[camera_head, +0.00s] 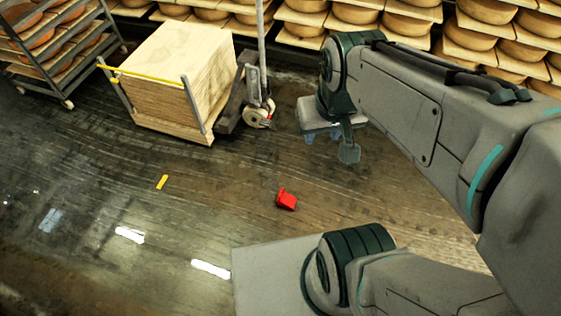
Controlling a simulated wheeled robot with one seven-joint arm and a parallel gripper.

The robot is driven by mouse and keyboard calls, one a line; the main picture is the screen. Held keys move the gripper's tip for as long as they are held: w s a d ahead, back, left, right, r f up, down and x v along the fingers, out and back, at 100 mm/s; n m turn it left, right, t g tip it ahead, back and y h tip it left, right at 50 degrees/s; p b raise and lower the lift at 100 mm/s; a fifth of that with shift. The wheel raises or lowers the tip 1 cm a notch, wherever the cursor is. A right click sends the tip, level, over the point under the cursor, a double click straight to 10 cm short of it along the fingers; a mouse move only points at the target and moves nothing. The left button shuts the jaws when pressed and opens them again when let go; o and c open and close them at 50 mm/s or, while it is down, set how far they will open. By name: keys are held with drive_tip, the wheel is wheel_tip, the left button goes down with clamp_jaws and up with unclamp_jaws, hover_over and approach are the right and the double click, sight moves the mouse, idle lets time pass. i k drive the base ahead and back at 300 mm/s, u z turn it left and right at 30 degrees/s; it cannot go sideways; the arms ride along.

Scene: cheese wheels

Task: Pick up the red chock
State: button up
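The red chock (286,200) lies on the dark wooden floor near the middle of the head view. It is small and bright red, and nothing is on top of it. My gripper (325,140) is at the end of my raised arm, above and to the right of the chock in the picture and apart from it. The fingers are small and partly hidden under the wrist, so I cannot tell whether they are open or shut.
A stack of pale boards (185,75) stands on a wheeled carrier at upper left. A metal rack (45,65) is further left. Shelves of cheese wheels (355,14) line the back. A yellow strip (162,182) lies on the floor left of the chock. The floor around it is clear.

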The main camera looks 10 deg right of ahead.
sight(284, 199)
drive_tip(key=z, duration=1.8)
drive_tip(key=i, duration=1.45)
drive_tip(key=u, duration=3.2)
